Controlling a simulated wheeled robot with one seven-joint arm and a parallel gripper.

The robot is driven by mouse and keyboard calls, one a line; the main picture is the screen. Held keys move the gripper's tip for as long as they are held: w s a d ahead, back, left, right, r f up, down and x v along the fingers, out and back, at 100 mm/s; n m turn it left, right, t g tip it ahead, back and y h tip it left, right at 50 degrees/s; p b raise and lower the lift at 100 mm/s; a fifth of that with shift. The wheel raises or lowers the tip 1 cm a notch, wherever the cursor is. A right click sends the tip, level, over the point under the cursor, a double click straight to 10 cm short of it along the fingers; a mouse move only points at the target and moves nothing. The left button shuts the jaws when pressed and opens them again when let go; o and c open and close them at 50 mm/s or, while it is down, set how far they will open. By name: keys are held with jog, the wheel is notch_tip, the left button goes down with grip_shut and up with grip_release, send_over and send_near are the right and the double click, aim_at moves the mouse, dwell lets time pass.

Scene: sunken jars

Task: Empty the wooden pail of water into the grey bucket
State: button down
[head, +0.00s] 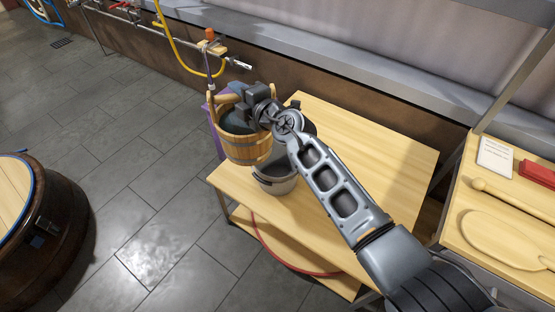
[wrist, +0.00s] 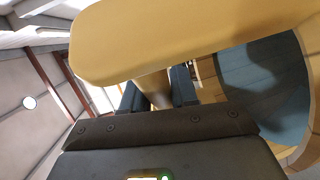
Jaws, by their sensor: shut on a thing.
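The wooden pail (head: 246,149), with light staves and a dark band, hangs near the table's left corner, above and left of the grey bucket (head: 275,183). It looks roughly upright. My gripper (head: 242,97) is at its top, shut on its wooden handle; the fingertips are partly hidden. In the wrist view my gripper (wrist: 157,92) has its two dark fingers around a wooden piece, with a broad wooden bar above. Blue-grey water (wrist: 265,85) shows inside the pail at right. The bucket stands on the table, its rim partly covered by the pail and my arm.
The bucket's wooden table (head: 380,145) is otherwise clear. A yellow hose (head: 170,40) and pipe run along the wall behind. A second table at right holds a wooden paddle (head: 510,237) and a red block (head: 537,173). A large barrel (head: 62,235) stands at left.

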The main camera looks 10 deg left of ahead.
jog(key=shift+w+f+b, duration=0.15)
jog(key=shift+f+b, duration=0.3)
jog(key=shift+b, duration=0.05)
jog(key=shift+w+d+r+m+g+y+b, duration=0.15)
jog(key=shift+w+d+m+y+b, duration=0.15)
jog(key=shift+d+m, duration=0.5)
jog(key=shift+w+d+f+m+g+y+b, duration=0.2)
jog(key=shift+w+d+m, duration=0.25)
jog(key=shift+m, duration=0.7)
jog(key=shift+w+d+r+m+g+y+b, duration=0.1)
jog(key=shift+w+d+r+m+y+b, duration=0.2)
jog(key=shift+d+m, duration=0.5)
jog(key=shift+a+f+m, duration=0.15)
jog(key=shift+m, duration=0.1)
jog(key=shift+w, duration=0.15)
jog(key=shift+w+d+f+m+y+b, duration=0.15)
jog(key=shift+w+d+f+m+b, duration=0.2)
jog(key=shift+w+f+m+b, duration=0.4)
jog(key=shift+w+d+f+m+y+b, duration=0.15)
jog(key=shift+w+d+f+m+b, duration=0.3)
jog(key=shift+m, duration=0.5)
